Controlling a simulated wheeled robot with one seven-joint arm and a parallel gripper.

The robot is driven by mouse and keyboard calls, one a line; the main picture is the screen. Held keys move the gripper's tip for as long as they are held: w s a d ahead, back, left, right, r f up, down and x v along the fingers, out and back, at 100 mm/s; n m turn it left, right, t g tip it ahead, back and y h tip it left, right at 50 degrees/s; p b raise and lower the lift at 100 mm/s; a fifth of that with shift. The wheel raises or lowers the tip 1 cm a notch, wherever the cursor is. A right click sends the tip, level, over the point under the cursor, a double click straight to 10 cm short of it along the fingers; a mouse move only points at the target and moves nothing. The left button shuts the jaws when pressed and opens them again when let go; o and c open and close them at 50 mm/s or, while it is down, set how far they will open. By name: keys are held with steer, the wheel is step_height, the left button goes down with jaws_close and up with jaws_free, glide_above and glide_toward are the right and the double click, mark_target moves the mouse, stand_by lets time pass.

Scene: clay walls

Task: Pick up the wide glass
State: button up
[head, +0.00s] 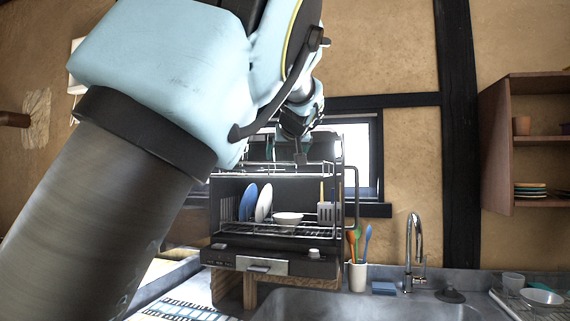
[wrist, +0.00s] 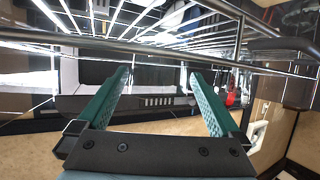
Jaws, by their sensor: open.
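My gripper (head: 301,157) is at the top of the dish rack (head: 275,235) in the head view, partly hidden by my arm and the rack wires. In the wrist view, its two green fingers (wrist: 158,78) are spread wide apart, with nothing seen held between them. Rack wires (wrist: 190,52) cross close in front of the fingers. I cannot clearly make out a wide glass near the gripper in either view. A small pale cup or glass (head: 513,283) stands on the right counter, far from the gripper; I cannot tell whether it is the wide glass.
The rack holds a blue plate (head: 248,202), a white plate (head: 264,202) and a white bowl (head: 288,218). A utensil cup (head: 357,277), faucet (head: 414,245) and sink (head: 350,303) are to the right. A wall shelf (head: 540,140) is at far right. Rack bars crowd the gripper.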

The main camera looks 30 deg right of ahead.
mark_target(284, 159)
steer(key=p+x, duration=0.1)
steer(key=x, duration=0.1)
steer(key=p+x, duration=0.1)
steer(key=x, duration=0.1)
steer(key=shift+w+r+p, duration=0.1)
steer(key=shift+r+p, duration=0.15)
steer(key=shift+p, duration=0.15)
steer(key=shift+w+d+f, duration=0.2)
steer(key=shift+w+f, duration=0.1)
steer(key=shift+w, duration=0.05)
steer(key=c, duration=1.3)
